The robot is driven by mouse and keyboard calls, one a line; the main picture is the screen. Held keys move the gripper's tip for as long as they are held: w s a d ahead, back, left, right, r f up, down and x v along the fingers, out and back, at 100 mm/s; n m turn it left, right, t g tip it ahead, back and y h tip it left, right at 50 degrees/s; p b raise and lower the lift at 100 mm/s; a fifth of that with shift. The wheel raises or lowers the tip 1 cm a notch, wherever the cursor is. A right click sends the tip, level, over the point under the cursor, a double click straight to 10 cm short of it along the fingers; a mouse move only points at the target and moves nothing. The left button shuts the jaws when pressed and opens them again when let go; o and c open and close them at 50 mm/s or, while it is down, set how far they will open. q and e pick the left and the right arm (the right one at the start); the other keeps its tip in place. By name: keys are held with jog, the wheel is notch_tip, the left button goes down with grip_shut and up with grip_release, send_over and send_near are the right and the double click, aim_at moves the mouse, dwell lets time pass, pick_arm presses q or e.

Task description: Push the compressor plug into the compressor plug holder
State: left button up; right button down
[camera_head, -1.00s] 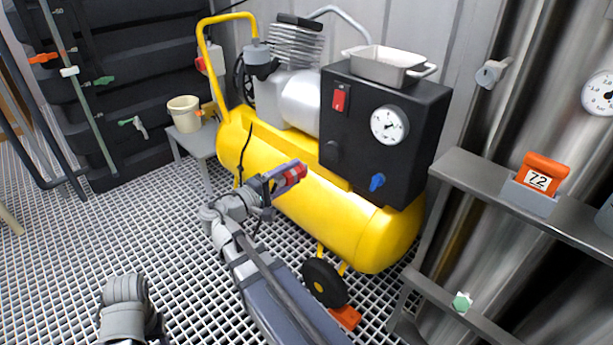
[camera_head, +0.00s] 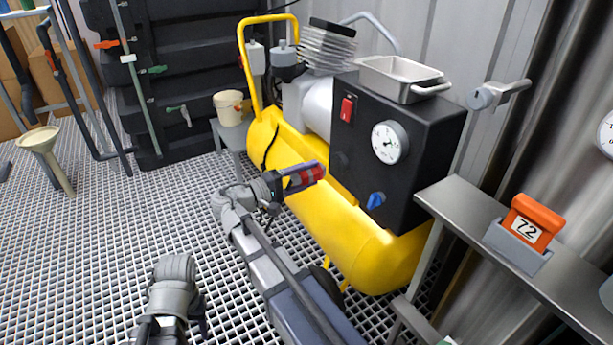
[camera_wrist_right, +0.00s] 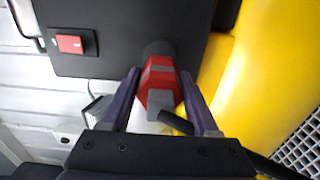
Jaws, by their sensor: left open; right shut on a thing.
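The compressor plug (camera_head: 306,176) is red with grey parts. My right gripper (camera_head: 312,175) is shut on it, beside the compressor's black control box. In the right wrist view the plug (camera_wrist_right: 159,85) sits between the two fingers, with a dark cable trailing back. Its far end points at a dark round piece (camera_wrist_right: 158,48) against the box. That piece looks like the compressor plug holder (camera_head: 339,158), on the box's left face in the head view. I cannot tell whether plug and holder touch. My left gripper (camera_head: 180,328) is low at the bottom edge, empty, its fingers barely visible.
The yellow compressor tank (camera_head: 345,235) lies just below the plug. The black control box (camera_head: 420,165) carries a red switch, a gauge and a blue knob.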

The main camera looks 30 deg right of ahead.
jog(key=shift+w+d, duration=0.15)
jog(key=shift+d, duration=2.25)
jog(key=shift+d, duration=0.6)
jog(key=shift+c, duration=0.3)
grip_release()
jog(key=shift+a, duration=0.1)
jog(key=a, duration=0.7)
jog(key=shift+s+a, duration=0.25)
jog(key=shift+a, duration=0.05)
